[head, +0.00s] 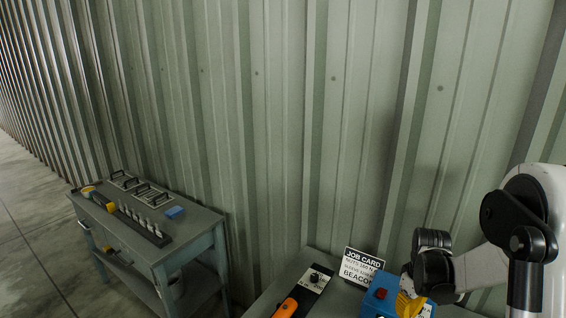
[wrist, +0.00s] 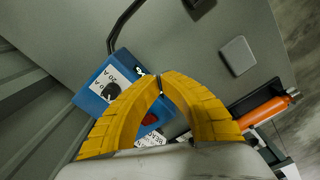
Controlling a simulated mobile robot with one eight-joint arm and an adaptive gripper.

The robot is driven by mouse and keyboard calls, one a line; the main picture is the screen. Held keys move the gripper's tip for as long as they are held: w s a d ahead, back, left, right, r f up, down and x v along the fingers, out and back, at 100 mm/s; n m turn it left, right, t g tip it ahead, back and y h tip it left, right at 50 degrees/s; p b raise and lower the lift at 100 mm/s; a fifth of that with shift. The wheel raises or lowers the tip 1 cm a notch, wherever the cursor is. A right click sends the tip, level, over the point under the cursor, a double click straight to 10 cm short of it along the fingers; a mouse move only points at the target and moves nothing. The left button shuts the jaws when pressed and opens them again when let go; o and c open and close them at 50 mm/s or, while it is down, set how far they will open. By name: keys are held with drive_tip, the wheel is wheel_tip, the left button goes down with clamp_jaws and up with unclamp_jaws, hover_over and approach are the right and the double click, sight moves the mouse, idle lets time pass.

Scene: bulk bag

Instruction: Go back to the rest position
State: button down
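My gripper (wrist: 159,80) has yellow ribbed fingers. In the wrist view their tips meet, with an open gap behind them and nothing seen held. In the head view the gripper (head: 410,304) is at the bottom right, in front of a blue box (head: 372,301). The wrist view shows the blue box (wrist: 92,86) below the fingers, with a white "20 A" label, a black knob and a red button. I cannot tell whether the fingers touch the box.
A job card (head: 362,267) stands behind the blue box on the bench (head: 268,299). An orange-handled tool (wrist: 262,108) and a grey square block (wrist: 238,56) lie nearby. A side table (head: 203,222) with several tools stands left. A corrugated wall (head: 285,110) closes the back.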

drive_tip(key=s+a+r+m+t+b, duration=0.2)
drive_tip(key=s+a+r+t+b, duration=0.15)
drive_tip(key=a+r+b, duration=0.35)
drive_tip(key=s+a+f+m+t+b, duration=0.3)
drive_tip(key=s+a+b, duration=0.5)
drive_tip(key=s, duration=0.5)
drive_tip(key=shift+f+b, duration=0.3)
drive_tip(key=shift+b, duration=0.45)
